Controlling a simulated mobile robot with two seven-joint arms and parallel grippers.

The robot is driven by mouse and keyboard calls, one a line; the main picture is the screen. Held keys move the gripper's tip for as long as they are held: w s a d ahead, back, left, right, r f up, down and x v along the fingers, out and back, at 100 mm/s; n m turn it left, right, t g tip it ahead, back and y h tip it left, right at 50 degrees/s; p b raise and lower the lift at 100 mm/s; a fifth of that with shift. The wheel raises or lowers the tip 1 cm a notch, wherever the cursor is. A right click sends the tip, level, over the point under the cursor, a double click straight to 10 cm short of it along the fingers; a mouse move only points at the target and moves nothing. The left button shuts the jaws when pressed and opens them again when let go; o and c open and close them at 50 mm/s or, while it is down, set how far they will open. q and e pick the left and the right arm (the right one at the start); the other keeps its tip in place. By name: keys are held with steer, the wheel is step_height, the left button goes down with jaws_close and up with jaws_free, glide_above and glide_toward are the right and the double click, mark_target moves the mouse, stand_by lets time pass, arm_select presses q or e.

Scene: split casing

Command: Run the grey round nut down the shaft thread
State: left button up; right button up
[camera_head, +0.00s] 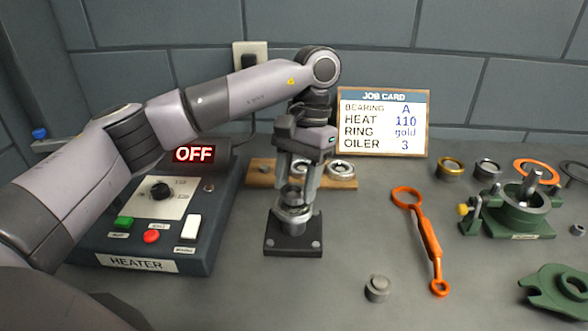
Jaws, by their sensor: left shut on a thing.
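My left gripper (293,188) comes down from above over a black square stand (292,246). It is shut on a small grey round part that looks like the grey round nut (292,197), largely hidden between the fingers. The nut sits at the upper end of the upright shaft on the stand; the thread itself is hidden. A shiny metal ring (294,215) is around the shaft, below the fingertips. My right gripper is not in view.
The heater (135,262), its display reading OFF, stands left. A wooden board (262,172) with rings lies behind the stand. An orange wrench (429,240), a grey cap (377,289) and a green casing (518,215) lie right.

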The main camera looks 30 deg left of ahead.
arm_select(q)
steer(key=m+y, duration=0.1)
steer(key=m, duration=0.2)
steer(key=shift+d, duration=0.15)
steer(key=m, duration=0.3)
steer(key=shift+t+y, duration=0.3)
steer(key=shift+t, duration=0.1)
steer(key=o, duration=1.2)
steer(key=shift+c, duration=1.2)
